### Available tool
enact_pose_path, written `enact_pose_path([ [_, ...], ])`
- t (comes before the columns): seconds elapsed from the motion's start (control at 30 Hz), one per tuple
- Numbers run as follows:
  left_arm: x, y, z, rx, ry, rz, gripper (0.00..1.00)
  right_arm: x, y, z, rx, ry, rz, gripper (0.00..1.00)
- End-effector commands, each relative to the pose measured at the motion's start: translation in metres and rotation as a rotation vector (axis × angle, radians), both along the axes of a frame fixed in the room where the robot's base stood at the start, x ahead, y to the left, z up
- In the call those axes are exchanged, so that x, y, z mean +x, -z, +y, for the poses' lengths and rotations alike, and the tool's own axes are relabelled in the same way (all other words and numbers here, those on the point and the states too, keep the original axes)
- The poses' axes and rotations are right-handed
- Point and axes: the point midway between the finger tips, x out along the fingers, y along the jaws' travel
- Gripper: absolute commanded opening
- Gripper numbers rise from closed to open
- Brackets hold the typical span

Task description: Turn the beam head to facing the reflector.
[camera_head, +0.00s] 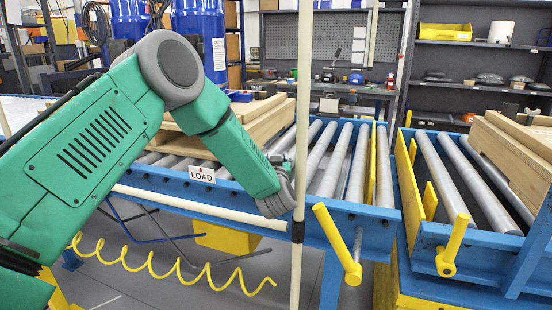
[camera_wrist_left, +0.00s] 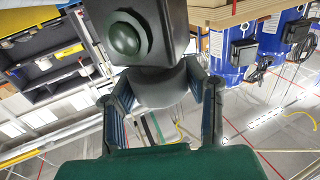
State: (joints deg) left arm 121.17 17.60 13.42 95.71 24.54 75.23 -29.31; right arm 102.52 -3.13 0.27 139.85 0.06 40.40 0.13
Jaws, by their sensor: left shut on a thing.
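The beam head (camera_wrist_left: 150,20) is a dark grey box with a round dark lens, close up at the top of the left wrist view. A rounded grey part (camera_wrist_left: 165,88) lies just below it. My left gripper (camera_wrist_left: 162,86) has its two fingers on either side of this part and is shut on the beam head. In the head view my green left arm reaches down to the right, ending beside a pale upright pole. There I cannot make out the fingers or the beam head. I cannot identify the reflector in either view. My right gripper is out of view.
The pale pole (camera_head: 304,110) stands close to the arm's end. Behind it is a blue roller conveyor (camera_head: 345,215) with a LOAD sign (camera_head: 202,175) and a yellow lever (camera_head: 337,243). A second conveyor (camera_head: 478,243) carries wooden pallets (camera_head: 515,155) at right. Blue drums (camera_head: 199,22) stand behind.

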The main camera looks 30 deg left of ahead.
Motion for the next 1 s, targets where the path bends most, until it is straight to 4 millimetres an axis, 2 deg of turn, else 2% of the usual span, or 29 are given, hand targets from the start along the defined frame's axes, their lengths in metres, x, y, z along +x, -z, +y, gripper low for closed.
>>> enact_pose_path([
  [0.03, -0.0023, 0.0092, -0.0011, -0.006, -0.008, 0.020, 0.10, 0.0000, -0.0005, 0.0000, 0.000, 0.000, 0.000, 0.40],
  [0.53, -0.0028, 0.0106, -0.0010, -0.010, -0.027, 0.021, 0.10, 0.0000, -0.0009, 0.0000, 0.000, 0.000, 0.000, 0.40],
  [0.57, -0.0027, 0.0106, -0.0011, -0.010, -0.027, 0.021, 0.49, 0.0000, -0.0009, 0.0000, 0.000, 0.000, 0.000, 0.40],
  [0.6, -0.0025, 0.0104, -0.0010, -0.009, -0.027, 0.020, 0.63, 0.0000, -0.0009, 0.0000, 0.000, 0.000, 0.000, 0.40],
  [1.0, -0.0068, 0.0033, -0.0039, -0.005, -0.028, 0.007, 0.63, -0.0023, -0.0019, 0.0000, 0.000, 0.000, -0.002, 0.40],
])
